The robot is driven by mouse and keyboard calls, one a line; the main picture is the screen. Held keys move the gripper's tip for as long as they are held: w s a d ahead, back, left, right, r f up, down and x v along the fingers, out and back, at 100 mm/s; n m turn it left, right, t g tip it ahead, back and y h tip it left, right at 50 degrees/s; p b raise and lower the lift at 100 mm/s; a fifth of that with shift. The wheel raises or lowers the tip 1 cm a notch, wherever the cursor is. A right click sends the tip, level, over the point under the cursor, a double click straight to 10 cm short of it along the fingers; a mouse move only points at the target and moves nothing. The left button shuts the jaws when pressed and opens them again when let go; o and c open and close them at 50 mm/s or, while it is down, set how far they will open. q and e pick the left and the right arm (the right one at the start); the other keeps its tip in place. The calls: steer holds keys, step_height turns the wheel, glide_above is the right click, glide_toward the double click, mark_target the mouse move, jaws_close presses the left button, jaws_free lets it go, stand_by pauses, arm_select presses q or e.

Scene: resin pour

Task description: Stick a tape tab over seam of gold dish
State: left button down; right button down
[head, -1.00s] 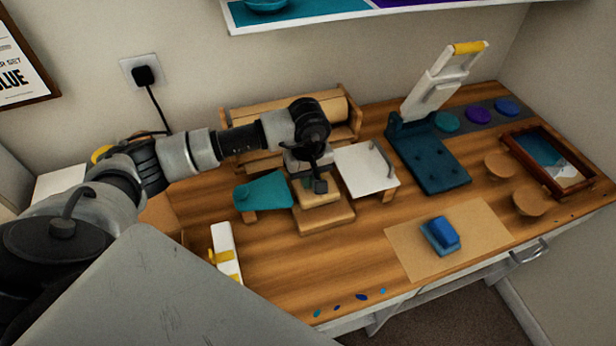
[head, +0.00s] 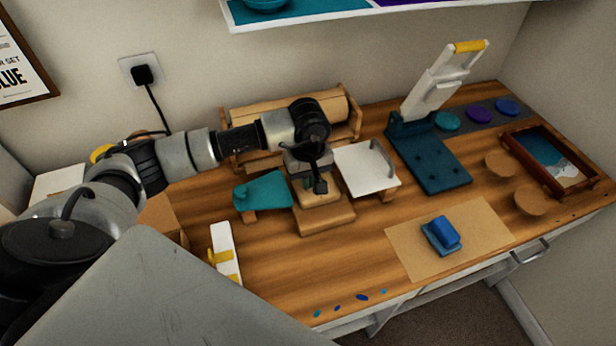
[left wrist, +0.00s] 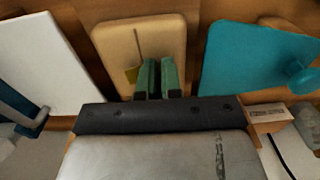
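The gold dish (left wrist: 163,38), a tan rounded plate, lies below my left gripper (left wrist: 158,68); it is partly hidden in the head view. A dark seam line (left wrist: 137,43) runs down its left half. A small yellow tape tab (left wrist: 132,75) shows near the seam's lower end, left of the fingers; I cannot tell whether it is stuck down or touches them. The green fingers are nearly together with a thin gap. In the head view my left gripper (head: 319,185) is over the dish's stand. A white strip with yellow tabs (head: 226,252) lies to the left. My right gripper is not in view.
A teal dish (head: 263,191) and a white dish (head: 366,166) flank the gold one closely. A hinged teal press (head: 437,168) stands open to the right. A blue block (head: 442,233) sits on a tan mat (head: 490,232).

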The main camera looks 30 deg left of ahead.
arm_select(q)
steer(key=shift+f+b, duration=0.3)
stand_by(0.5)
steer(key=c, duration=1.2)
jaws_free()
steer(key=shift+c, duration=0.2)
steer(key=shift+r+p, duration=2.1)
steer(key=shift+r, duration=1.95)
